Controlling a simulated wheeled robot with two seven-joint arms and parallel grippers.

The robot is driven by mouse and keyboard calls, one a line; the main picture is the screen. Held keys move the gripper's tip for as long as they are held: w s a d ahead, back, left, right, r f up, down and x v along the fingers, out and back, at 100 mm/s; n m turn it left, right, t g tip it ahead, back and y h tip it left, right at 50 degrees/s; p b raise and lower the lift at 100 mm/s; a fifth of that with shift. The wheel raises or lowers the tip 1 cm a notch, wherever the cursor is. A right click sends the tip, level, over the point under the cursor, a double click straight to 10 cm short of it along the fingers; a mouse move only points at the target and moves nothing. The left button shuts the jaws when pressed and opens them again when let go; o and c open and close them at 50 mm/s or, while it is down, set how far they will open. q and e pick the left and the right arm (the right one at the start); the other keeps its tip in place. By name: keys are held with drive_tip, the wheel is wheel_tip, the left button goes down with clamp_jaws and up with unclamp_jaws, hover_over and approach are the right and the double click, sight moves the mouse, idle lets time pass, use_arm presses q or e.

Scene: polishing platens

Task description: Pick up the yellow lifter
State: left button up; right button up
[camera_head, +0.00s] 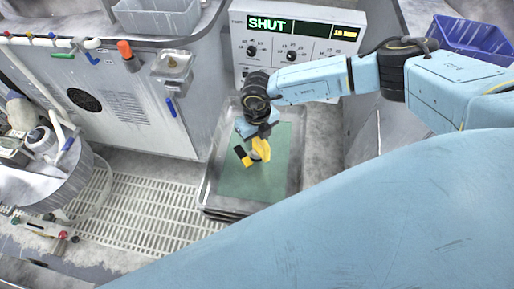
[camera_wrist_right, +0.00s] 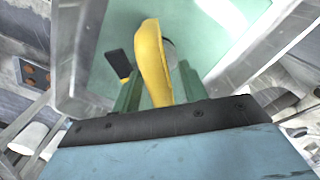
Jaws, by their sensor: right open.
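The yellow lifter (camera_head: 262,150) is on the green mat (camera_head: 240,182) in a metal tray. It also shows in the right wrist view (camera_wrist_right: 152,50) as a curved yellow piece. A black block with some yellow (camera_head: 242,156) is just to its left, and I cannot tell whether it is part of the lifter. My right gripper (camera_head: 256,137) is right over the lifter. In the wrist view its two green fingers stand apart, with the yellow piece between them. I cannot tell whether either finger touches it. My left gripper is not in view.
The metal tray's rim (camera_head: 208,190) surrounds the mat. A control panel (camera_head: 300,45) reading SHUT stands behind it. A blue bin (camera_head: 470,40) is at the right, a grey bin (camera_head: 158,18) at the back. A slatted floor grate (camera_head: 140,212) lies to the left.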

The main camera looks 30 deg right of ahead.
clamp_jaws()
drive_tip(key=shift+w+r, duration=0.15)
